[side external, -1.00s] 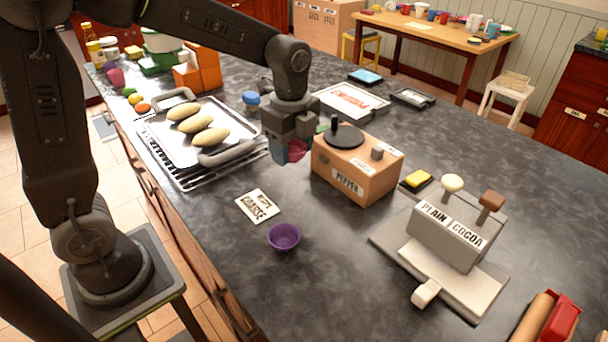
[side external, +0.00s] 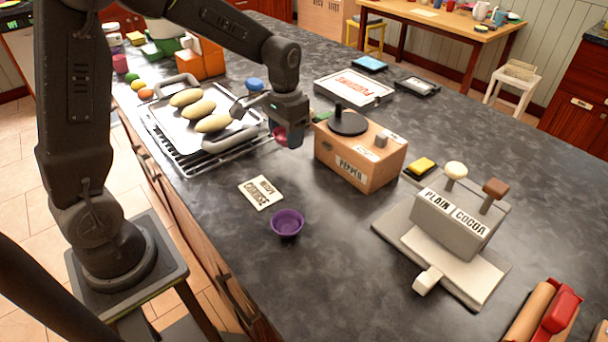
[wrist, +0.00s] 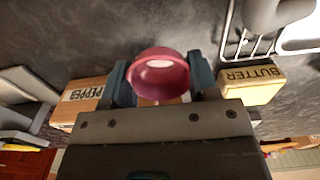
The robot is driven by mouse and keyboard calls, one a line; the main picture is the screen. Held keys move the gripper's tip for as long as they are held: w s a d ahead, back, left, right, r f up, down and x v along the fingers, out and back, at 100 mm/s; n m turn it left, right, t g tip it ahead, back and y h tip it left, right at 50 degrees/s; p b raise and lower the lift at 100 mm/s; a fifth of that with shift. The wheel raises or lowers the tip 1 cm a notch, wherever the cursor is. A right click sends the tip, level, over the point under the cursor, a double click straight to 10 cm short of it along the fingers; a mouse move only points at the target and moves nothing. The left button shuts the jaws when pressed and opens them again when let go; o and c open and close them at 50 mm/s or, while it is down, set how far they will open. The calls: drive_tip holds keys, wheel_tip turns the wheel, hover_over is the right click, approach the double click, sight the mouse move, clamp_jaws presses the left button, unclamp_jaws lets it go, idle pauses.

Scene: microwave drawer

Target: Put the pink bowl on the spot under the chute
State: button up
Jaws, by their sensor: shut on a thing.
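My gripper (side external: 288,134) is shut on the pink bowl (wrist: 160,72), which sits between the two blue-grey fingers in the wrist view. In the side view only a sliver of the pink bowl (side external: 278,134) shows behind the fingers, held above the counter between the baking tray and the pepper box. The grey dispenser (side external: 452,226) labelled PLAIN and COCOA stands on a light base at right, with two levers on top. The wooden pepper box (side external: 358,165) has a black round top. I cannot tell which of these holds the chute, and no marked spot is clearly visible.
A purple bowl (side external: 287,223) and a COARSE card (side external: 261,192) lie on the counter in front. A tray (side external: 178,128) with several pale loaves sits on a wire rack at left. A butter block (wrist: 250,84) shows in the wrist view.

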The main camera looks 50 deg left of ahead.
drive_tip(key=s+a+r, duration=0.3)
drive_tip(key=a+r, duration=0.1)
drive_tip(key=r, duration=0.1)
hover_over(310, 176)
wheel_tip(310, 176, down, 7)
drive_tip(key=shift+r, duration=0.2)
drive_tip(key=shift+f, duration=1.95)
drive_tip(key=shift+f, duration=0.2)
drive_tip(key=o, duration=0.9)
drive_tip(key=shift+o, duration=0.2)
drive_tip(key=shift+r, duration=0.1)
